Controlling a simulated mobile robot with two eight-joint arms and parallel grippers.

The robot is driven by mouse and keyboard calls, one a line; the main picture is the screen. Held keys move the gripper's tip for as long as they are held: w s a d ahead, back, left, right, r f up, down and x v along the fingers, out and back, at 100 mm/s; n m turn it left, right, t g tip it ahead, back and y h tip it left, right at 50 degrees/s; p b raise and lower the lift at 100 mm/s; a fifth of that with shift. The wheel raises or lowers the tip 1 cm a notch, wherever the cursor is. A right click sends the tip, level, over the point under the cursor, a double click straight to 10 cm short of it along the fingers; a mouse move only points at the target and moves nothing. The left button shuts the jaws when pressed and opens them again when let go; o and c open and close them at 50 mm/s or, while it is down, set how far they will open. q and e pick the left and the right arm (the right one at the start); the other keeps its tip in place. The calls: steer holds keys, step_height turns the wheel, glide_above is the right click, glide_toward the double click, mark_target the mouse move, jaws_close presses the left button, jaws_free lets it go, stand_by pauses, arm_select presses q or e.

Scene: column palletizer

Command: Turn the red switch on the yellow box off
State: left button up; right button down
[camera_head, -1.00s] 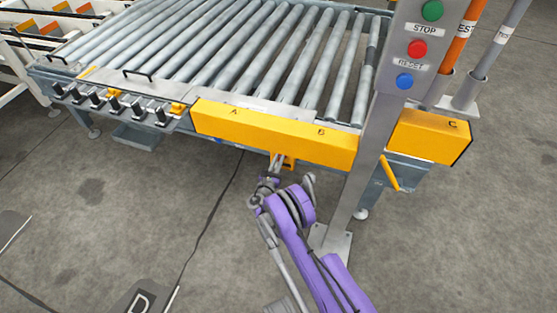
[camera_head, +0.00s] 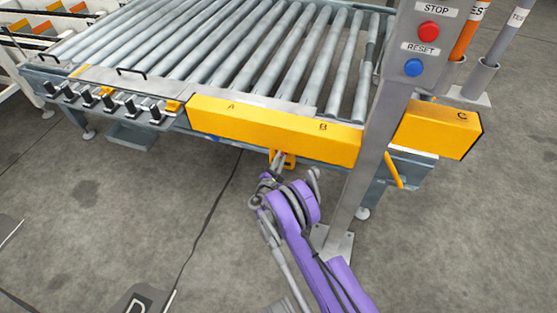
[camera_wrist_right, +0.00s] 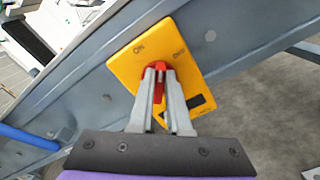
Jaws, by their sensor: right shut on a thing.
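The yellow box (camera_wrist_right: 185,45) is a flat plate on the grey conveyor frame, with "ON" lettered at its upper left and a second, blurred label at its upper right. The red switch (camera_wrist_right: 159,68) sits in its middle, partly hidden by my fingers. My right gripper (camera_wrist_right: 158,90) is shut on the red switch in the right wrist view. In the head view the yellow box (camera_head: 289,161) shows under the beam marked A and B, with my right gripper (camera_head: 277,166) reaching it from below. My left gripper is not in view.
A roller conveyor (camera_head: 215,55) stands behind the yellow beam (camera_head: 270,128). A grey post (camera_head: 376,140) with a red STOP button (camera_head: 428,31) and a blue RESET button (camera_head: 414,67) stands right of my arm. The floor (camera_head: 130,220) at left is mostly clear.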

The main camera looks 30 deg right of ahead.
steer(key=m+b, duration=0.1)
steer(key=m, duration=0.2)
steer(key=m+b, duration=0.1)
steer(key=m, duration=0.2)
steer(key=f+m+b, duration=0.1)
steer(key=m, duration=0.3)
steer(key=shift+s+d, duration=0.15)
steer(key=shift+s, duration=0.05)
stand_by(0.3)
steer(key=shift+m, duration=0.3)
steer(key=c, duration=0.9)
jaws_free()
steer(key=p+v, duration=0.1)
steer(key=v, duration=0.9)
steer(key=shift+s+a+p, duration=0.25)
steer(key=shift+s+p, duration=0.05)
